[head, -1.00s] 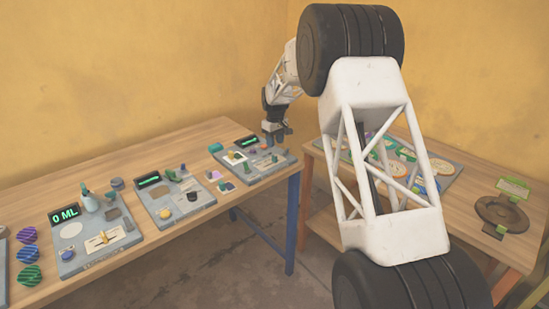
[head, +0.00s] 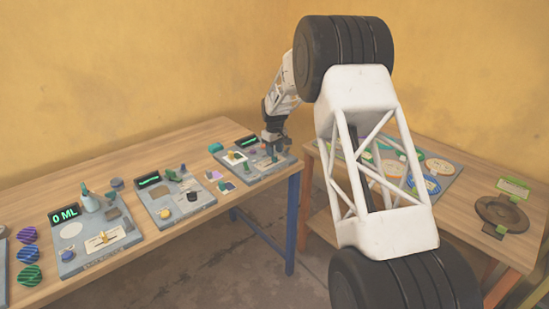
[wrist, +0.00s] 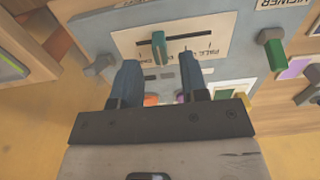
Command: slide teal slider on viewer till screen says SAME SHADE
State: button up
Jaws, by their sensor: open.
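The viewer (head: 262,169) is the grey panel at the right end of the left table. Its small dark screen (head: 241,142) has green writing too small to read. In the wrist view the teal slider (wrist: 158,48) stands in a dark slot on a cream scale plate (wrist: 190,26), left of the slot's middle. My gripper (head: 272,137) is over the viewer; in the wrist view its two dark blue fingers (wrist: 160,72) are apart, with nothing between them. Their tips lie just below the slider in the picture, one to each side. I cannot tell whether they touch it.
A green knob (wrist: 271,48) sticks up beside the scale plate. Coloured swatches (head: 219,181) lie by the viewer. Another grey panel (head: 178,209) stands to its left, with one marked 0 ML beyond. The right table holds a board with round plates (head: 440,167) and a brown disc (head: 502,214).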

aim_at(274, 159)
jog(key=shift+f, duration=1.8)
grip_shut()
jog(key=shift+d, duration=0.1)
